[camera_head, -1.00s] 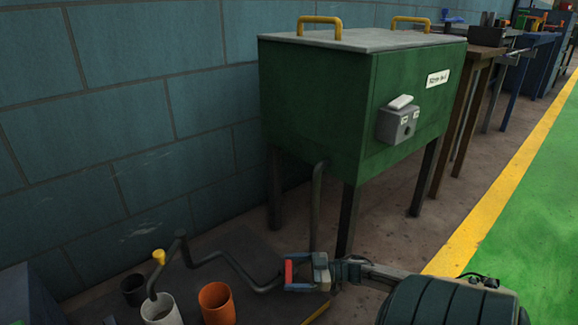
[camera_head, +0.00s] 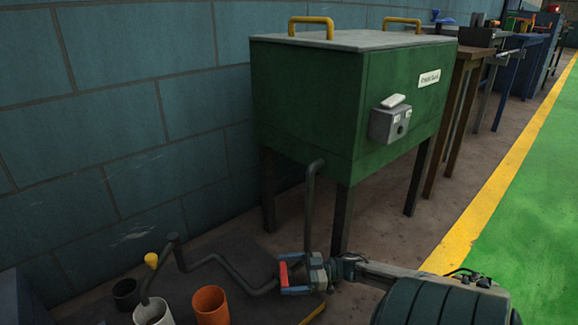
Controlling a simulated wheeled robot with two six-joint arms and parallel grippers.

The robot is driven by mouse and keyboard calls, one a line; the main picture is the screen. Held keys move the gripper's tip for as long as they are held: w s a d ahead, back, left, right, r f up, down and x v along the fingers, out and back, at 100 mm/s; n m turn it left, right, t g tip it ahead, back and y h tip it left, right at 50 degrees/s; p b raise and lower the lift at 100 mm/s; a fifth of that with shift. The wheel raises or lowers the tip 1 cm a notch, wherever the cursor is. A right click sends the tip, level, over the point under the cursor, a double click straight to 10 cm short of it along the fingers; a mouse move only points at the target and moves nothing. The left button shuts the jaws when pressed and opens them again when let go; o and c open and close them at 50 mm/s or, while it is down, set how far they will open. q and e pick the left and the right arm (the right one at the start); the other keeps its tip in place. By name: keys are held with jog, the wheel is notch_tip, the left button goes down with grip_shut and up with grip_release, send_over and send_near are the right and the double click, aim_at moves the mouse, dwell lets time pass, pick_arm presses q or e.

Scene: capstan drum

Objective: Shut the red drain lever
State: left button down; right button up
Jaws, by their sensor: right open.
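The red drain lever (camera_head: 283,274) shows low in the middle of the head view, beside the bent dark drain pipe (camera_head: 215,262). My right gripper (camera_head: 291,275) comes in from the lower right. Its jaws are open, with one finger above and one below the red lever, and the lever sits at the fingertips. I cannot tell whether they touch. The gripper hides the valve body behind the lever. My left gripper is not in view.
A green tank (camera_head: 310,100) on dark legs stands above, with a pipe (camera_head: 310,205) running down from it. An orange cup (camera_head: 210,306), a white cup (camera_head: 153,313) and a dark cup (camera_head: 126,293) stand at lower left. A yellow-knobbed handle (camera_head: 151,260) rises there.

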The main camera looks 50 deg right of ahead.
jog(key=p+v, duration=0.3)
jog(key=v, duration=0.4)
jog(key=shift+s+d, duration=0.15)
jog(key=shift+s, duration=0.05)
